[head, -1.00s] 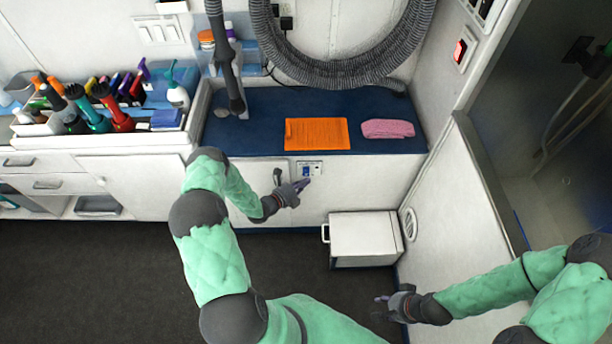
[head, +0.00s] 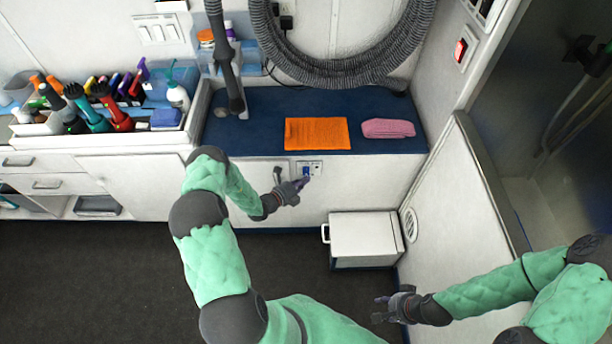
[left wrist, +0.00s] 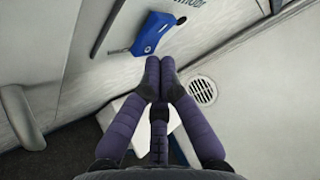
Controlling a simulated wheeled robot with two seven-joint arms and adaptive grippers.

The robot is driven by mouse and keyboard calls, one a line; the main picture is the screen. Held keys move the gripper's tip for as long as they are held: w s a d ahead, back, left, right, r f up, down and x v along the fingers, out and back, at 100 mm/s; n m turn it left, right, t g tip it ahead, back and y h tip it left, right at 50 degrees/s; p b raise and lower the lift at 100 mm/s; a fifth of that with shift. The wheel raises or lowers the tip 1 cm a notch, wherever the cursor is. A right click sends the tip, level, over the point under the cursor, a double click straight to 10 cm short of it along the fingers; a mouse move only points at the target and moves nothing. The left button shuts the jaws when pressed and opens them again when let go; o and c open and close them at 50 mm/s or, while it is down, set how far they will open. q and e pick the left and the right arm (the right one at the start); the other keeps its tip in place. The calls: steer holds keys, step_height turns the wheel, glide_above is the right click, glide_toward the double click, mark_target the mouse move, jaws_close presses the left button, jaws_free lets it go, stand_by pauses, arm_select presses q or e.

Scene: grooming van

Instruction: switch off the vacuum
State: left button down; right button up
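The vacuum's switch panel (head: 317,168) is a small plate on the white cabinet front below the blue counter, with a blue switch (head: 306,171) on it. In the left wrist view the blue switch (left wrist: 152,34) shows large and tilted, just beyond my fingertips. My left gripper (head: 302,182) is just below the switch; its fingertips (left wrist: 160,68) are together with nothing between them. I cannot tell if they touch the switch. The grey vacuum hose (head: 335,75) hangs coiled on the back wall. My right gripper (head: 379,309) is low at the right, fingers apart and empty.
An orange towel (head: 317,134) and a pink towel (head: 388,128) lie on the blue counter (head: 260,105). A white box (head: 365,235) stands on the floor below. A round vent (head: 410,225) is in the right-hand panel. A red-lit wall switch (head: 460,50) is at upper right.

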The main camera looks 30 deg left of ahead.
arm_select(q)
steer(key=shift+w+a, duration=0.2)
steer(key=shift+w, duration=0.1)
stand_by(0.4)
steer(key=shift+s+d, duration=0.1)
steer(key=shift+s, duration=0.05)
stand_by(0.3)
steer(key=shift+s+d, duration=0.3)
steer(key=shift+s, duration=0.25)
steer(key=shift+s+d+p, duration=0.1)
steer(key=shift+p, duration=0.2)
steer(key=s, duration=0.1)
steer(key=s+d+p, duration=0.2)
steer(key=s, duration=0.1)
steer(key=shift+d+r, duration=0.25)
steer(key=shift+r, duration=0.15)
